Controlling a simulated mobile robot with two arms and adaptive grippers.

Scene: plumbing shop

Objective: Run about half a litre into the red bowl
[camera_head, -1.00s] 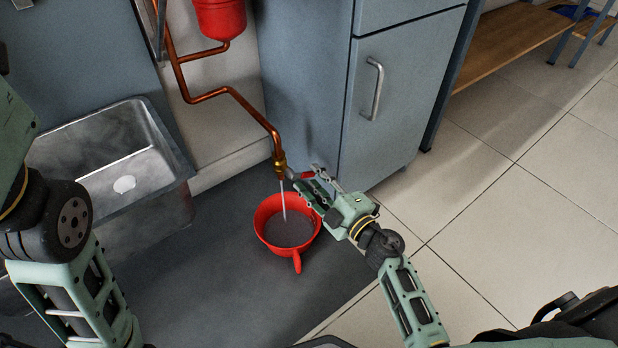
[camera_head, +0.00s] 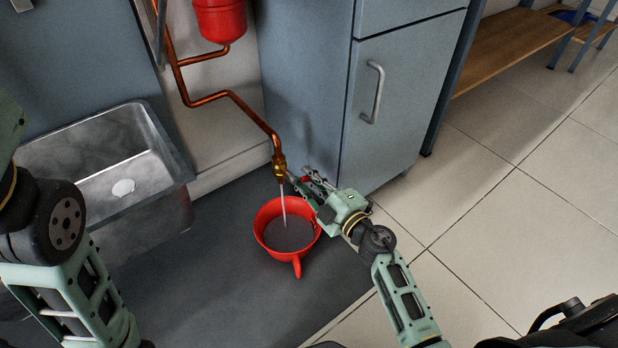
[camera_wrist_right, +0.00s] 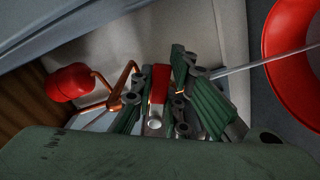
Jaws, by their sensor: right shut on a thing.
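The red bowl (camera_head: 265,245) stands on the dark mat under the copper pipe's brass tap (camera_head: 280,168). Its handle points toward me. A thin stream of water (camera_head: 284,205) runs from the tap into the bowl. The inside of the bowl looks dark grey; I cannot tell how high the water stands. My right gripper (camera_head: 312,183) is at the tap, just above the bowl's right rim, shut on the red tap lever (camera_wrist_right: 158,84), which shows between the fingers in the right wrist view. My left arm is at the left edge; its gripper is out of view.
A metal sink (camera_head: 100,215) stands left of the bowl. A red tank (camera_head: 220,18) hangs on the pipe above. A grey-blue cabinet (camera_head: 400,130) stands right behind the tap. A wooden bench (camera_head: 510,50) is at the back right. The tiled floor (camera_head: 500,240) at right is clear.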

